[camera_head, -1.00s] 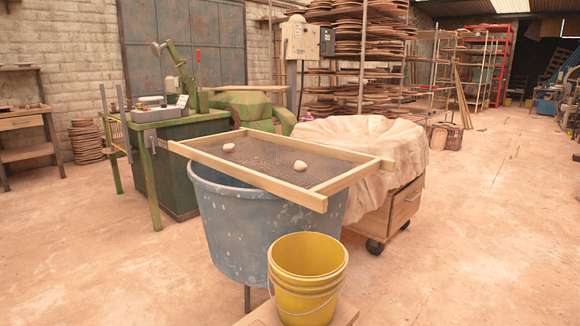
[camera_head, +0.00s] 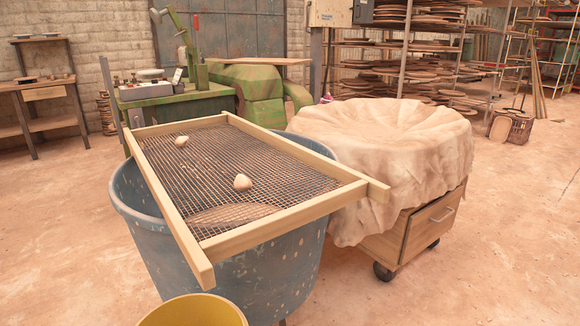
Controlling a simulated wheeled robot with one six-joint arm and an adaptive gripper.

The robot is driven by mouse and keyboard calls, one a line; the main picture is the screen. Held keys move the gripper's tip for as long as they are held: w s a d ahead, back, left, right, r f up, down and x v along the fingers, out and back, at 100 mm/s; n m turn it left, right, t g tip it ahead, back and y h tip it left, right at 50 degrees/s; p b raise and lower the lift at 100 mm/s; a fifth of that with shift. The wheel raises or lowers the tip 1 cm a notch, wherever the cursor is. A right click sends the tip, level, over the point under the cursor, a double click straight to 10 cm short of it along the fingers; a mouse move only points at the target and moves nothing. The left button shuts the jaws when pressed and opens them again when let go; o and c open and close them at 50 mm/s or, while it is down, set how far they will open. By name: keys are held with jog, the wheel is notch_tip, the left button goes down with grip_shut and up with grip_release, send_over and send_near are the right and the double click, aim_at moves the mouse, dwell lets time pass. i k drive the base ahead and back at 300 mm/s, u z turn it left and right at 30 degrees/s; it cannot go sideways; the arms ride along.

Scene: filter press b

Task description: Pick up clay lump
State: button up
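Two pale clay lumps rest on the mesh of a wood-framed sieve (camera_head: 263,229). One clay lump (camera_head: 242,182) lies right of the mesh's middle. The other clay lump (camera_head: 182,141) is smaller in view and lies toward the far left. The sieve lies across the top of a blue, white-specked tub (camera_head: 270,280). The lumps sit apart from each other, and nothing touches them from above. My gripper is not in view.
A yellow bucket (camera_head: 195,312) stands in front of the tub, cut off by the bottom edge. A cloth-draped wheeled cart (camera_head: 395,150) stands close on the right. A green machine (camera_head: 190,100) stands behind. Floor is clear at the right front.

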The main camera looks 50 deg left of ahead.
aim_at(241, 183)
jog(key=i, duration=2.65)
jog(key=u, duration=4)
